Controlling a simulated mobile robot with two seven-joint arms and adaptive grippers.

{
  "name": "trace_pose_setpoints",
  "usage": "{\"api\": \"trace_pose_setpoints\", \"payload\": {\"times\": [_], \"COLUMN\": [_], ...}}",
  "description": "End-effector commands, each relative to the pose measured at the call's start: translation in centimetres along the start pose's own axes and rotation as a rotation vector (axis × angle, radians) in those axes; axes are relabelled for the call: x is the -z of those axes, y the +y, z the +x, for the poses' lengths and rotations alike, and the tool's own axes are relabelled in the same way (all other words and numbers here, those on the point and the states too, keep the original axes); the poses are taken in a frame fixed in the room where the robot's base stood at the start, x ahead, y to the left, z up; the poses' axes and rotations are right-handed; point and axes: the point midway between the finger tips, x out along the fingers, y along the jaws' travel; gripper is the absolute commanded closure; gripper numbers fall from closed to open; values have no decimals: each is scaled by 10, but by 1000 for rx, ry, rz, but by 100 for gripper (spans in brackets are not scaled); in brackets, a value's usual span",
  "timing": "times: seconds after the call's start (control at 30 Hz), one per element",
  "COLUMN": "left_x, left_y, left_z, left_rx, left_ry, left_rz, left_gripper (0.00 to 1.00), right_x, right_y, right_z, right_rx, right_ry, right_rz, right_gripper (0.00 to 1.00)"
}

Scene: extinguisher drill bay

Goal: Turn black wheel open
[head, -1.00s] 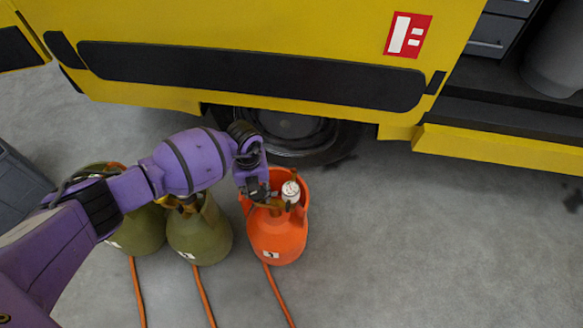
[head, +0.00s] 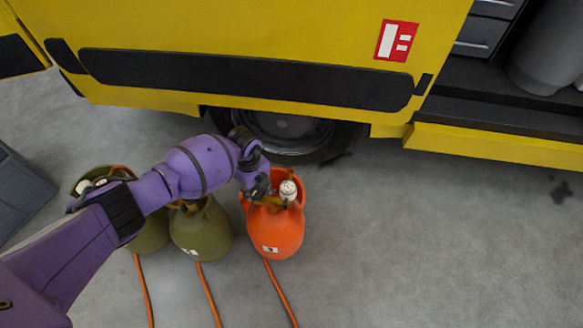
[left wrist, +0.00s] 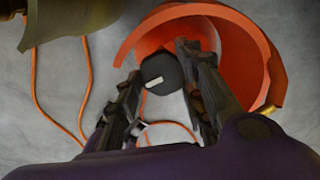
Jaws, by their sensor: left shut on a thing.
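The black wheel (left wrist: 162,73), with a pale bar mark on it, shows in the left wrist view between the two fingers of my left gripper (left wrist: 160,72). It sits inside the orange collar of an orange gas cylinder (head: 275,238), which stands upright on the floor. In the head view my left gripper (head: 258,187) is over the left side of this cylinder's top and hides the wheel. The gripper is shut on the wheel. A white-capped fitting (head: 288,190) stands at the right of the collar. My right gripper is in neither view.
Two olive cylinders stand left of the orange one, the nearer (head: 202,238) close beside it. Orange hoses (head: 280,292) run along the floor. A yellow vehicle (head: 300,65) with a black tyre (head: 325,142) stands just behind. The floor (head: 430,250) at right is clear.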

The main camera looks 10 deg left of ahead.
Motion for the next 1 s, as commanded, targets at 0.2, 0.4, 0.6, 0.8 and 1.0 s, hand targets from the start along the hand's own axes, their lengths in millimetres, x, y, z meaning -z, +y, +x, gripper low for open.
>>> {"api": "trace_pose_setpoints", "payload": {"times": [0.2, 0.4, 0.6, 0.8, 1.0], "left_x": [-6, -5, -3, -2, -2], "left_y": [6, 6, 5, 3, 3], "left_z": [1, 1, 2, 0, -25], "left_rx": [-13, -14, -10, -6, -4], "left_ry": [-8, -7, -4, -2, -3], "left_rz": [-8, -7, -5, -3, -2], "left_gripper": [90, 59, 48, 48, 48], "right_x": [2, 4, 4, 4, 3], "right_y": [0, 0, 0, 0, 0], "right_z": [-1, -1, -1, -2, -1], "right_rx": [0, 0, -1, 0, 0], "right_ry": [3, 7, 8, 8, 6], "right_rz": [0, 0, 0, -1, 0], "right_gripper": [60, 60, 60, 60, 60]}}
